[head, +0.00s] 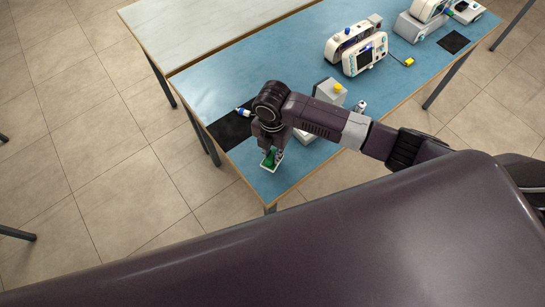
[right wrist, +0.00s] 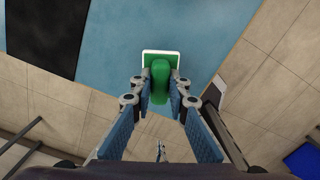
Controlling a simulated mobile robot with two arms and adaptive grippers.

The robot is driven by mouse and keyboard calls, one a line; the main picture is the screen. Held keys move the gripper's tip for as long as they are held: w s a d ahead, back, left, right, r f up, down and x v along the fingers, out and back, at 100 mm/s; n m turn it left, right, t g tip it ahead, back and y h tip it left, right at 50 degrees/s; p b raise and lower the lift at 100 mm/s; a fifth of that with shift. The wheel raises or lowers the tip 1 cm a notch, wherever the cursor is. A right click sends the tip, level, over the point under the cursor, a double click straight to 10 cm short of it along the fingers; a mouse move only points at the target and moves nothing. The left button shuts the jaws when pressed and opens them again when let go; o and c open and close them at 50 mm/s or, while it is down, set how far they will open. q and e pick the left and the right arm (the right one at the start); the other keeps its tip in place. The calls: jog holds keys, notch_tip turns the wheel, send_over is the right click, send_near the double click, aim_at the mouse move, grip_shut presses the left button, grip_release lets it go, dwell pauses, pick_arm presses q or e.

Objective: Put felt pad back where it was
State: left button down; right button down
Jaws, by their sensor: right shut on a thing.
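The felt pad, a green grip on a white rectangular base (head: 269,161), is held in my right gripper (head: 272,154) at the near left corner of the blue table. In the right wrist view the felt pad (right wrist: 161,92) has its green grip between the two blue-padded fingers of the right gripper (right wrist: 161,84), which are shut on it. The white base shows beyond the fingertips against the blue top. I cannot tell whether the base touches the table. My left gripper is not in view.
Another black mat (head: 453,42) lies at the right. My arm hides part of the table.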

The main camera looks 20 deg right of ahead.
aim_at(272, 160)
notch_tip(272, 160, down, 3)
jog(key=shift+f, duration=0.25)
jog(key=c, duration=1.8)
grip_release()
jog(key=shift+c, duration=0.2)
notch_tip(272, 160, up, 12)
jog(key=shift+r+b, duration=0.1)
jog(key=shift+b, duration=0.7)
jog(key=shift+s, duration=0.1)
